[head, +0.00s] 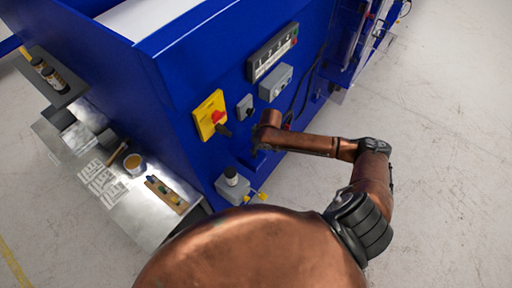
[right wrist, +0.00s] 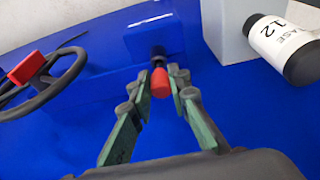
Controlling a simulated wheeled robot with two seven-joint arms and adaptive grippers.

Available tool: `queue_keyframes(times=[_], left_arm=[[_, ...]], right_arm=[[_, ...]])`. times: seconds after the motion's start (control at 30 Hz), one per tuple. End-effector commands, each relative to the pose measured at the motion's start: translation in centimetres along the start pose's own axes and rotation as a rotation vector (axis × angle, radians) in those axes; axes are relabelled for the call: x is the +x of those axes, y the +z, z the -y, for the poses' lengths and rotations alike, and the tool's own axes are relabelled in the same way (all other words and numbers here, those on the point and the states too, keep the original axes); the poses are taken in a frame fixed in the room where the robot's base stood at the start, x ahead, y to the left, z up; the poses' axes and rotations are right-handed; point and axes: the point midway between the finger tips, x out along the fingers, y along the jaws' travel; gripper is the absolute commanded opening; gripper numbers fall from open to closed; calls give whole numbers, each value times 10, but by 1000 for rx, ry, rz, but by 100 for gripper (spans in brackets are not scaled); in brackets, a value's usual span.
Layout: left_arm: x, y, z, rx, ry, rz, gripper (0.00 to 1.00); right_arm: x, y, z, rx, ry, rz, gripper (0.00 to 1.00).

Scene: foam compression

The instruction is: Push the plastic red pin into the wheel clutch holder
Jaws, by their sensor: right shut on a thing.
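The red pin (right wrist: 160,84) shows in the right wrist view between the two green-padded fingers of my right gripper (right wrist: 159,76). The gripper is shut on it. A dark holder (right wrist: 158,55) on the blue panel is directly behind the pin, in line with it. I cannot tell how far the pin is inside it. A dark handwheel (right wrist: 42,80) with a red part is at the left of this view. In the head view my right arm reaches to the blue machine's side; its gripper is hidden there. My left gripper is not in view.
In the right wrist view, a grey box (right wrist: 228,30) and a black-and-white cylinder (right wrist: 285,45) stand right of the gripper. In the head view, the blue machine (head: 190,60) carries a yellow-and-red switch (head: 211,115) and grey boxes. A metal table (head: 145,215) is at the left.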

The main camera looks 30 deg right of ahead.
Motion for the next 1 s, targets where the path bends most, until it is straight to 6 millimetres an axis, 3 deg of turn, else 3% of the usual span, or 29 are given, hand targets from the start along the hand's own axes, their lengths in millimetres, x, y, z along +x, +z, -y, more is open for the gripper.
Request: queue_keyframes(times=[1.0], left_arm=[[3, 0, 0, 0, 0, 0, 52]], right_arm=[[19, 5, 0, 0, 1, 1, 0]])
